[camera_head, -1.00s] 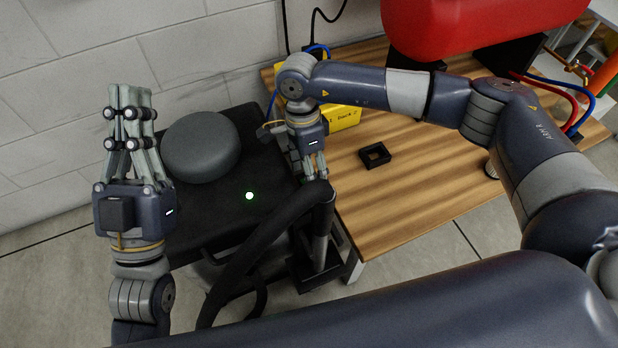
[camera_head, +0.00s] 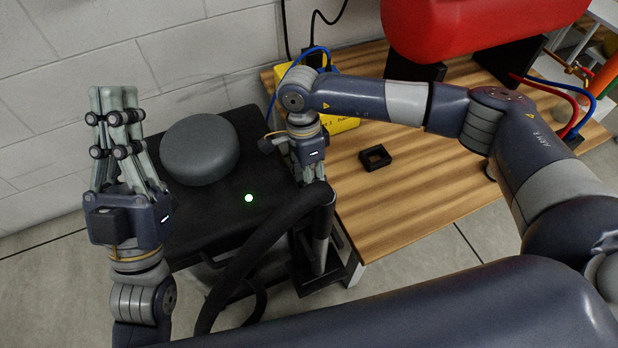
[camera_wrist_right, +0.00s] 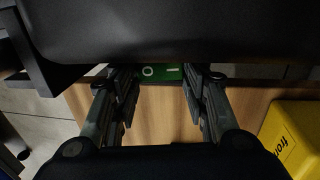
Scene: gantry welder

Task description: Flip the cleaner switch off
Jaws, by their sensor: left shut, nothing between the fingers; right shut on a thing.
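My right gripper (camera_head: 315,178) is at the cleaner's right side. Its fingertips (camera_wrist_right: 162,80) are on either side of the switch, shut on it. My left gripper (camera_head: 113,92) is shut and empty, pointing up left of the cleaner.
A black hose (camera_head: 250,250) and its nozzle stand (camera_head: 320,238) are close to my right gripper. The wooden table (camera_head: 430,185) carries a small black square frame (camera_head: 375,157), a yellow box (camera_head: 343,124) and a red tank (camera_head: 470,25). A wall is behind.

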